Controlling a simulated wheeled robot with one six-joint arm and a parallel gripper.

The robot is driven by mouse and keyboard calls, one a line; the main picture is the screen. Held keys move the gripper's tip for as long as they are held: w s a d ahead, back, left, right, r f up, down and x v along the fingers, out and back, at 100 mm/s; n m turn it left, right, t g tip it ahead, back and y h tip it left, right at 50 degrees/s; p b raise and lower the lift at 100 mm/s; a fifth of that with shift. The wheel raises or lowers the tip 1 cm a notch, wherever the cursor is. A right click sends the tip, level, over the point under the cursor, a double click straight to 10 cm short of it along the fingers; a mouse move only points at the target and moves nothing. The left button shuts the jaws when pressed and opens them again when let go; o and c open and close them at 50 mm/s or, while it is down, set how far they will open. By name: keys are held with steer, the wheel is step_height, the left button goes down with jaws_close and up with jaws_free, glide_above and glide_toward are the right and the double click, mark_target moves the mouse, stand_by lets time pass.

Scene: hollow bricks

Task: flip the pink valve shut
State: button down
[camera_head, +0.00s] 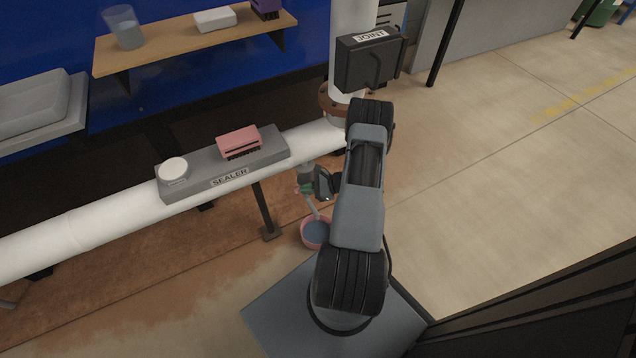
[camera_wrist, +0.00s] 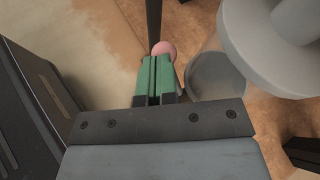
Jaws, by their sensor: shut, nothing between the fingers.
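My gripper (camera_wrist: 157,60) has green fingers pressed together, with nothing between them. In the wrist view a pink rounded thing (camera_wrist: 164,47) shows just beyond the fingertips, partly hidden by them. I cannot tell whether it is the valve's handle or whether the fingers touch it. In the head view the gripper (camera_head: 306,188) is beside and below the white pipe (camera_head: 90,228), largely hidden by my wrist. No pink valve can be made out clearly there. A pink bucket (camera_head: 305,236) with bluish contents stands on the floor under a pale stream or spout near the gripper.
A grey SEALER tray (camera_head: 202,178) with a pink brush (camera_head: 238,139) and a white round tub (camera_head: 173,168) sits on the pipe. A dark JOINT box (camera_head: 350,65) is by the upright pipe. A pale pipe flange (camera_wrist: 270,60) is close at the right in the wrist view. Floor at right is clear.

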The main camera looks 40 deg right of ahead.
stand_by(0.5)
steer(key=r+p+v, duration=0.1)
steer(key=p+v, duration=0.2)
steer(key=v, duration=1.1)
steer(key=shift+a+r, duration=0.15)
steer(key=shift+a, duration=0.2)
